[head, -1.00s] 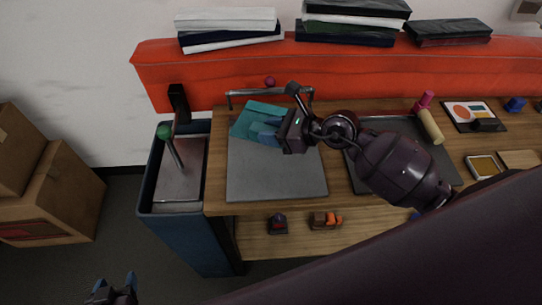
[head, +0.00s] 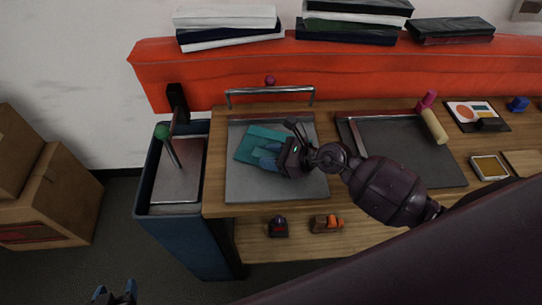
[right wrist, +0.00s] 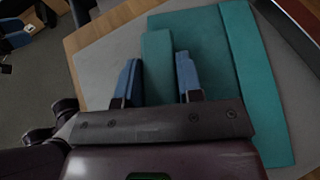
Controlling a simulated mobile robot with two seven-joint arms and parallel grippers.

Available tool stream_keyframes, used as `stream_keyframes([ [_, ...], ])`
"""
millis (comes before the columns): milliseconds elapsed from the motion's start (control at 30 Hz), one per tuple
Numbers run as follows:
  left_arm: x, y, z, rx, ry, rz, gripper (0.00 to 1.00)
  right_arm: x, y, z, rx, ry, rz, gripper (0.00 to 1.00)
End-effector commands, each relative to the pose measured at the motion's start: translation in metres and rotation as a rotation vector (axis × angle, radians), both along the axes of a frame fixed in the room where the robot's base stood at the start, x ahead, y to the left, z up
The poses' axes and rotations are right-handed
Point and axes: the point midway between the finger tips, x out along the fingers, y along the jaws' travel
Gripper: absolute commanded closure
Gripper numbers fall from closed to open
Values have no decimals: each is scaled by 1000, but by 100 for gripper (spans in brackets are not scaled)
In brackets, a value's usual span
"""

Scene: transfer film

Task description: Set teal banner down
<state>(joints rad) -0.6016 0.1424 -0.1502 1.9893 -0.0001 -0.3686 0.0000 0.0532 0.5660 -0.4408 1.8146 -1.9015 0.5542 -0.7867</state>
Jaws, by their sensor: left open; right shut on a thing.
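The teal banner (head: 256,137) is a folded flat piece over the back half of the grey plate (head: 270,190) on the wooden bench. My right gripper (head: 268,158) is shut on the banner's near edge. In the right wrist view a narrow teal strip of the banner (right wrist: 220,70) stands between the two blue fingers (right wrist: 158,80), and wider teal folds spread beside it. The grey plate (right wrist: 105,65) shows under and around it. I cannot tell whether the banner touches the plate. My left gripper (head: 115,292) is open and empty at the bottom left, low and away from the bench.
A metal bar (head: 270,90) spans the plate's back edge. A dark tray (head: 400,155) lies to the right, with a wooden roller with a pink handle (head: 434,122) at its back. A blue bin (head: 160,205) stands left of the bench. Small toys (head: 326,222) sit on the lower shelf.

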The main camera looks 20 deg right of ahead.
Motion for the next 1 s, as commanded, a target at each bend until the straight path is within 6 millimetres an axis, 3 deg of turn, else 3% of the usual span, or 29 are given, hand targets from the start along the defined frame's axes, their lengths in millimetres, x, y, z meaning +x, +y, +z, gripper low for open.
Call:
stream_keyframes([
  [233, 0, 0, -3, 0, 1, 0, 40, 0, 0, -4, -1, -1, 0, 91],
  [267, 0, 0, -2, 0, 1, 0, 40, 0, 0, -3, -1, -1, 0, 62],
  [400, 0, 0, -2, 0, 0, 0, 40, 0, 0, -3, -1, -1, 0, 41],
  [767, 1, 0, 2, 0, -2, 0, 40, 0, 0, 2, 0, -1, 0, 41],
  [1000, 1, 0, -1, 1, -2, -1, 40, -20, -27, 12, -3, 1, -1, 41],
])
